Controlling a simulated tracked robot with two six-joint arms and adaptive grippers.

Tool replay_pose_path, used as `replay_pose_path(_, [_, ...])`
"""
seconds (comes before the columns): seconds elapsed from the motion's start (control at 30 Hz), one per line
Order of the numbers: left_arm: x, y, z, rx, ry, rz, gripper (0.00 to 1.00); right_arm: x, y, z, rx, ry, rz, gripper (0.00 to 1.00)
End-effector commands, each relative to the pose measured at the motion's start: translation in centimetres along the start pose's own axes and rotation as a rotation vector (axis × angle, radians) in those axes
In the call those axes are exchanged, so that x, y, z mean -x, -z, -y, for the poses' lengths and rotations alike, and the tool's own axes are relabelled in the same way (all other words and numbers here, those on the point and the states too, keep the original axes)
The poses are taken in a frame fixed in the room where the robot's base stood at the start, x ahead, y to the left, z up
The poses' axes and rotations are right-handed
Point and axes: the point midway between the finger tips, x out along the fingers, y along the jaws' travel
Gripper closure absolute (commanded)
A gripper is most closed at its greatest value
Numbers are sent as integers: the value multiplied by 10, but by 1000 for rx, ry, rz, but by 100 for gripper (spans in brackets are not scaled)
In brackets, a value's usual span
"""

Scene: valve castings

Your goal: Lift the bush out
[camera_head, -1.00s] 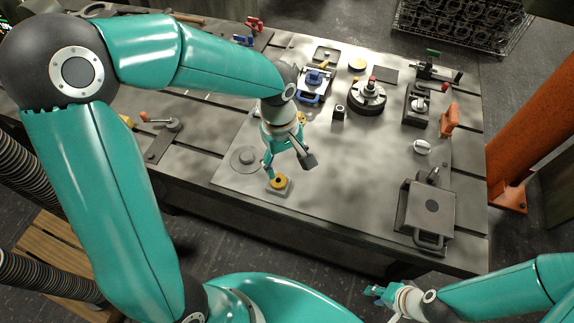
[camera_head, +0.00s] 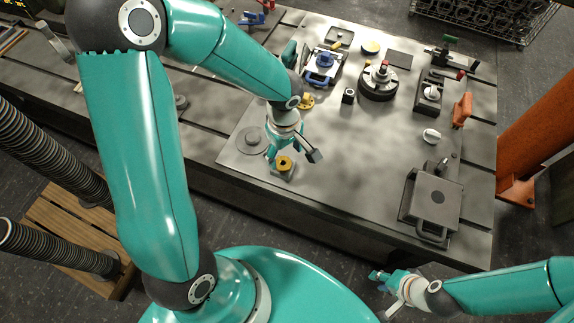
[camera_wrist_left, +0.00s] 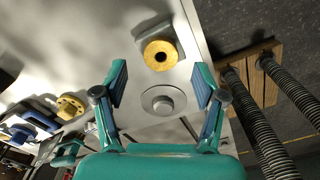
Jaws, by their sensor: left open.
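The brass-yellow bush (camera_head: 285,163), a ring with a dark centre hole, sits in or on a small grey block (camera_head: 280,175) near the table's front edge. In the left wrist view the bush (camera_wrist_left: 160,55) lies ahead of the fingertips, between their lines. My left gripper (camera_head: 292,155) is open and empty above and beside the block; its fingers (camera_wrist_left: 160,84) are spread wide in the wrist view. I cannot tell the exact height gap to the bush. My right gripper (camera_head: 380,277) is off the table's front edge, away from the bush; its jaw state is unclear.
A round grey disc (camera_head: 252,140) lies left of the block. A yellow flanged part (camera_head: 305,101), a blue vice-like fixture (camera_head: 322,62), a round chuck (camera_head: 378,82) and a square plate fixture (camera_head: 433,200) stand around. The plate's middle is clear.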

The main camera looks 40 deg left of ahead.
Motion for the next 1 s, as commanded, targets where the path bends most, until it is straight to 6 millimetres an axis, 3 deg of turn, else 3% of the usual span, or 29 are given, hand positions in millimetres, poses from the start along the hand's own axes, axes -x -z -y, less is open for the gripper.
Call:
replay_pose_path(0.33, [-44, 0, 0, -1, 4, 1, 29, 4, 0, 1, 0, 0, 0, 71])
replay_pose_path(0.67, [-50, 0, -1, 0, 1, 1, 31, 4, 0, 1, 0, 0, 0, 71])
replay_pose_path(1.0, [-50, 0, -1, -1, 1, 1, 88, 4, 0, 1, 0, 0, 0, 71])
